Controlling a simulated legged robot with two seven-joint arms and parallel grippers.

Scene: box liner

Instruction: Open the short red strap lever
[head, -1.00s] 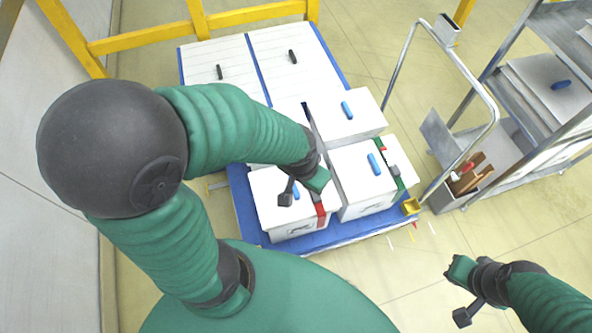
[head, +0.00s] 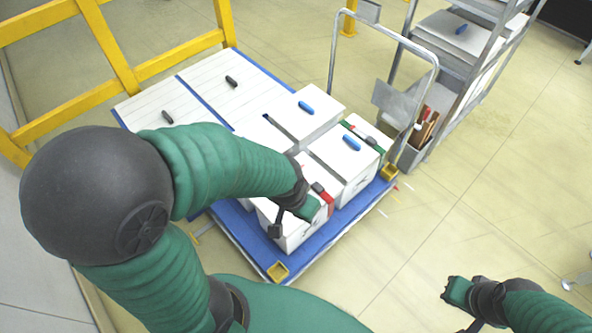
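The short red strap (head: 328,203) runs over the top edge and down the side of the nearest white box (head: 290,237). A small dark lever (head: 318,188) sits on top of that box at the strap. My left gripper (head: 312,210) is over the same box, just to the left of the strap and close to the lever. I cannot tell whether it touches either, or whether its fingers are open. My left arm and hand hide part of the box top. My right gripper (head: 456,294) is over bare floor at the lower right, far from the boxes; its finger state is unclear.
The boxes stand on a blue pallet (head: 338,232) with yellow corners. A neighbouring white box (head: 352,170) has a blue handle and a green strap (head: 366,140). A metal cart (head: 436,70) and a tool bin (head: 414,153) stand to the right. Floor is clear at the lower right.

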